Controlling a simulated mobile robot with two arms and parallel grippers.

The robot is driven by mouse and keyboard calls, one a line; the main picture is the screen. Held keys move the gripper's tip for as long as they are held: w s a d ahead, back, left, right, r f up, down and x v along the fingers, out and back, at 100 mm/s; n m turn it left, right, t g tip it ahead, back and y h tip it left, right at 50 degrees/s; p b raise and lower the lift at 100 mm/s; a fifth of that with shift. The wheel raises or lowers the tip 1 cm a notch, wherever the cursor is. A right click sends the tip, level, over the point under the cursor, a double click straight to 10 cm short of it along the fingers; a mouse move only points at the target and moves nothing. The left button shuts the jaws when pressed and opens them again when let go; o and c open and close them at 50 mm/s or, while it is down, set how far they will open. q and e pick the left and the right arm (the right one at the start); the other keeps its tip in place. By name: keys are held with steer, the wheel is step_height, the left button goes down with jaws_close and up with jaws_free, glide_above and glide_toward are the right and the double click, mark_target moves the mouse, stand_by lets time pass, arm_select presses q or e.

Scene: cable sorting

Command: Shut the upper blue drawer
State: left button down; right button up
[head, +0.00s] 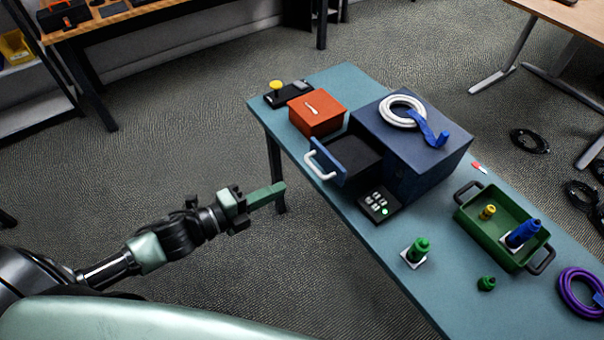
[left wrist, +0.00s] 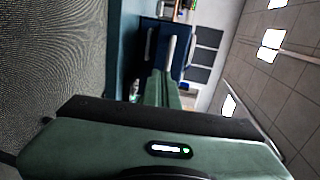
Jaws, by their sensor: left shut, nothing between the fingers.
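The blue drawer (head: 341,155) stands pulled out of the left side of the blue cabinet (head: 420,150) on the table. Its white handle (head: 320,165) faces my left arm. In the left wrist view the blue drawer front (left wrist: 150,42) shows beyond the fingers, with its pale handle beside them. My left gripper (head: 279,190) is shut and empty, left of the table edge and apart from the handle in the head view. Its green fingers (left wrist: 160,88) show together in the left wrist view. My right gripper is not in view.
An orange box (head: 317,115) stands behind the drawer, and a small black button panel (head: 379,205) lies in front of it. A coiled white cable (head: 403,108) lies on the cabinet. A green tray (head: 490,247) with connectors is on the right. The floor left of the table is clear.

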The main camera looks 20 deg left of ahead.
arm_select(q)
steer(key=r+p+x, duration=0.1)
steer(key=x, duration=0.6)
steer(key=shift+w+d, duration=0.2)
steer(key=shift+w, duration=0.1)
steer(key=shift+r, duration=0.1)
